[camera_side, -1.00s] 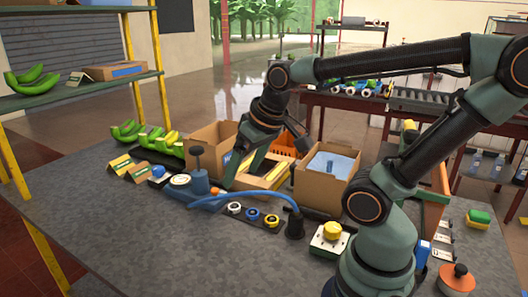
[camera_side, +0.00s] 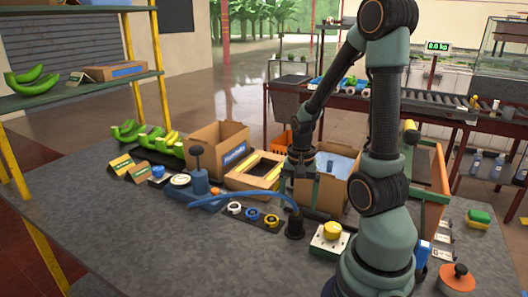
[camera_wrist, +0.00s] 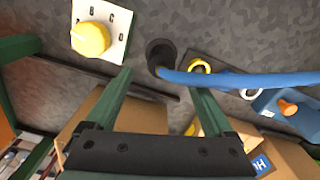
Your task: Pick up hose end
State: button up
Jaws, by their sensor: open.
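A blue hose (camera_side: 262,197) arcs from a blue hand pump (camera_side: 201,182) to a black round holder (camera_side: 294,229) on the grey table. The hose end goes down at the holder, and its tip is hidden inside or behind it. In the wrist view, the hose (camera_wrist: 230,79) runs right from the holder (camera_wrist: 160,51). My gripper (camera_side: 298,186) is above and slightly behind the holder, pointing down. In the wrist view, my gripper (camera_wrist: 162,84) is open and empty, with the holder and hose end ahead between its fingertips.
A dial box with a yellow knob (camera_side: 332,231) stands right of the holder. A strip with several coloured rings (camera_side: 253,215) lies left of it. Cardboard boxes (camera_side: 325,192) stand close behind my gripper. The front of the table is clear.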

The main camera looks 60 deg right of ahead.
aim_at(296, 215)
jog(key=shift+w+f, duration=0.1)
jog(key=shift+f, duration=3.5)
grip_shut()
